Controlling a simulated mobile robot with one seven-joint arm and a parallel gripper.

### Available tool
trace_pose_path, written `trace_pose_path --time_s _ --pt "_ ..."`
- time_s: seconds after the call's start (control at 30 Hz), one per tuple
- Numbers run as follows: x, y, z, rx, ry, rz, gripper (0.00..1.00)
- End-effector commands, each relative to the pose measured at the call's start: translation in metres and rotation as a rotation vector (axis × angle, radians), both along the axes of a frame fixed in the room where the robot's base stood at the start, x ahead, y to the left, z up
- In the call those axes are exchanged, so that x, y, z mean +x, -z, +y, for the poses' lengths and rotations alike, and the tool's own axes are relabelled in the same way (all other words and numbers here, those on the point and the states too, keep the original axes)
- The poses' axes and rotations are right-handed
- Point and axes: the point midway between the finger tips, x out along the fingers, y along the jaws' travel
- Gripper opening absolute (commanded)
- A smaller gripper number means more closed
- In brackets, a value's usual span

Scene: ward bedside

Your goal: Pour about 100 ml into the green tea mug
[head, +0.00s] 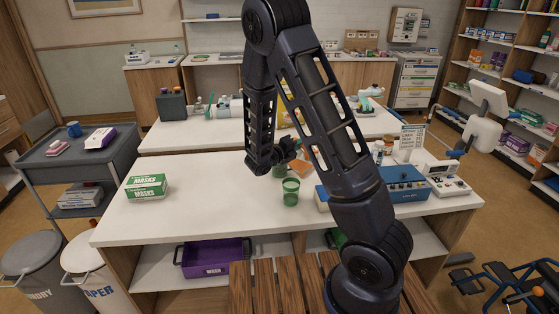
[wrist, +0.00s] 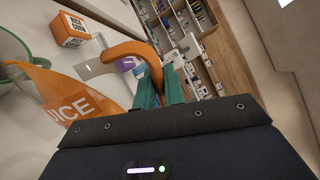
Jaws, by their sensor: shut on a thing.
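My gripper (head: 287,152) hangs over the white table; in the wrist view its teal fingers (wrist: 160,93) are shut on the curved orange handle (wrist: 136,49) of a juice jug. The jug's orange body (wrist: 62,90), with part of a "JUICE" label, shows left of the fingers. A green cup, apparently the tea mug (head: 291,192), stands upright on the table just below my gripper. A green curved rim (wrist: 22,50) shows at the wrist view's left edge, beside the jug; I cannot tell if it is that mug. No stream of liquid is visible, and the mug's fill is unclear.
A green masks box (head: 146,187) stands at the table's left. A blue device (head: 400,185) and a white keypad unit (head: 446,181) stand on the right. The table between the masks box and the cup is clear. An orange box (wrist: 70,28) shows beyond the jug.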

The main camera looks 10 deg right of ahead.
Motion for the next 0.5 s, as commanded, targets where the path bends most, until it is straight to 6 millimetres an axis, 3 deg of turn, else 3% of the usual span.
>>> trace_pose_path --time_s 0.5 --pt "0.0089 -0.0045 0.0057 -0.026 0.000 0.039 0.00"
